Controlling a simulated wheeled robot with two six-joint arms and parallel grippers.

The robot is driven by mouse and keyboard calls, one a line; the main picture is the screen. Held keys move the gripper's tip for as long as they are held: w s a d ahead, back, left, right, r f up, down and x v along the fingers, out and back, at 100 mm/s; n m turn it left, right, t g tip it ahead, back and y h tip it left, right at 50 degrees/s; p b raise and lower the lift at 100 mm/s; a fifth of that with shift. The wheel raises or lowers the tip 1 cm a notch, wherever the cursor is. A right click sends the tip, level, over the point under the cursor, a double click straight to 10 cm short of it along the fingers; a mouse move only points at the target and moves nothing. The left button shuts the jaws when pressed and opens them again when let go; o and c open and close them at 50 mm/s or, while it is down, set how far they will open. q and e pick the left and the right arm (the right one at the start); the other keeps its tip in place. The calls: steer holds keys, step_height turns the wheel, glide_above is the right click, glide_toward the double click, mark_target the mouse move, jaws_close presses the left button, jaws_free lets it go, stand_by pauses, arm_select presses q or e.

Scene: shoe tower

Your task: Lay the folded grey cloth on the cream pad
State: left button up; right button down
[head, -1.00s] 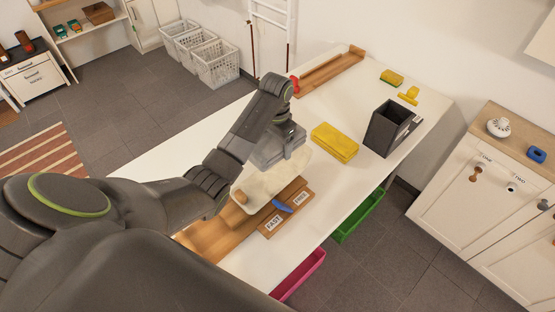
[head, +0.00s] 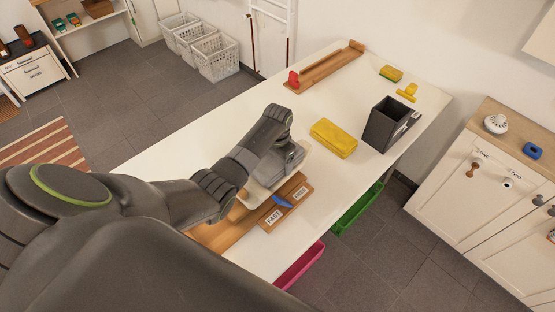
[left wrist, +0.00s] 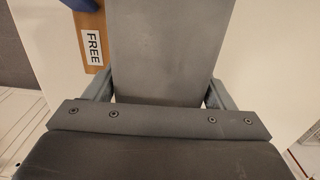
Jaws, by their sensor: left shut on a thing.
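The folded grey cloth (head: 290,160) is in my left gripper (head: 284,152), low over the far part of the cream pad (head: 254,196). The cloth also fills the upper middle of the left wrist view (left wrist: 158,50), between the two fingers. My left gripper is shut on it. The arm and the cloth hide much of the pad, and I cannot tell whether the cloth touches it. My right gripper is not in view.
A wooden board (head: 271,218) with FAST and FREE labels and a blue piece (head: 281,201) lies beside the pad. The white table (head: 240,117) is clear to the left.

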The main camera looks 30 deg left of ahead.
arm_select(q)
steer(key=shift+f, duration=0.15)
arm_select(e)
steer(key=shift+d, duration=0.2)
arm_select(q)
steer(key=o, duration=1.1)
steer(key=shift+c, duration=0.2)
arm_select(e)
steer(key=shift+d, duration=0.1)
arm_select(q)
steer(key=shift+r, duration=0.65)
step_height(320, 180, up, 11)
steer(key=shift+b, duration=0.45)
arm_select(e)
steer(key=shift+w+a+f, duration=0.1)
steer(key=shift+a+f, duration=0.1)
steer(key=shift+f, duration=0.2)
